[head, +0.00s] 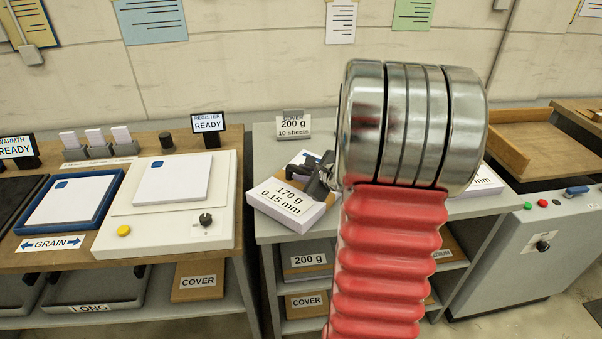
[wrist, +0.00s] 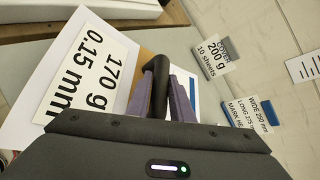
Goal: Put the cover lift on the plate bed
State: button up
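My gripper (wrist: 165,85) is low over the middle bench, beside the block labelled 170 g 0.15 mm. Its two purple-grey fingers are apart around a dark rounded bar; I cannot tell if they grip it. In the head view, the gripper (head: 318,178) is partly hidden by my red arm. White paper with a blue mark (head: 307,157), probably the cover lift, lies behind the 170 g block (head: 290,200), mostly hidden. No plate bed is labelled; a pale unit (head: 110,238) marked REGISTER READY on the left bench bears a white stack (head: 172,181) with a blue mark.
A sign (head: 293,126) reading 200 g, 10 sheets stands at the back. A blue tray (head: 33,222) marked GRAIN holds another white stack. A wooden tray (head: 550,150) is at right. Boxes fill the shelves below. My arm blocks the centre.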

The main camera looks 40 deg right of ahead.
jog(key=o, duration=0.4)
jog(key=shift+s+r, duration=0.1)
jog(key=shift+r, duration=0.05)
jog(key=shift+v, duration=5.9)
jog(key=shift+a, duration=0.1)
